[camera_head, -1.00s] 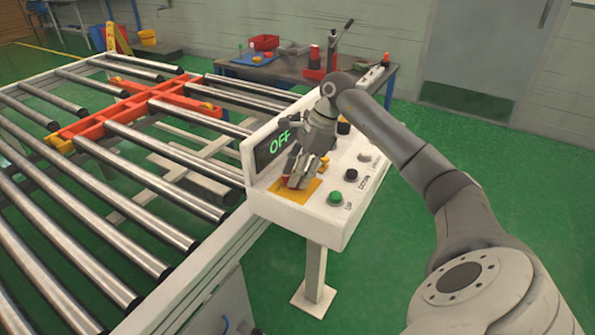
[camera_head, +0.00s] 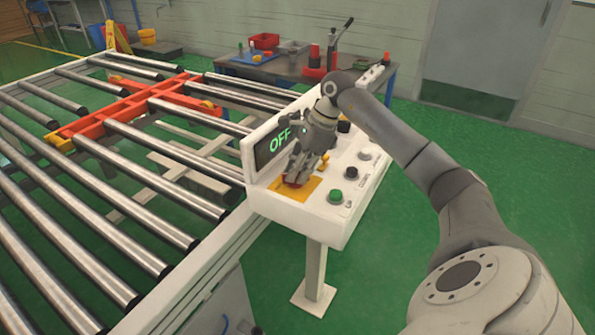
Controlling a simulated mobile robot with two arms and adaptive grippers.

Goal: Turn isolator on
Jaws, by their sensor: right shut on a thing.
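The isolator is a red knob (camera_head: 291,181) on a yellow plate (camera_head: 283,192) at the near left end of the white control panel (camera_head: 318,208). The panel's dark display (camera_head: 277,143) reads OFF in green. My right gripper (camera_head: 296,172) points down over the yellow plate, and its fingers are closed on the red knob. The fingers hide most of the knob, so its exact angle cannot be told. My left gripper is not in view.
The panel also has a green button (camera_head: 336,196), a black button (camera_head: 351,173) and other controls. A roller conveyor (camera_head: 130,185) with an orange cross frame (camera_head: 128,107) lies to the left. A bench (camera_head: 300,72) with tools stands behind. Green floor is free on the right.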

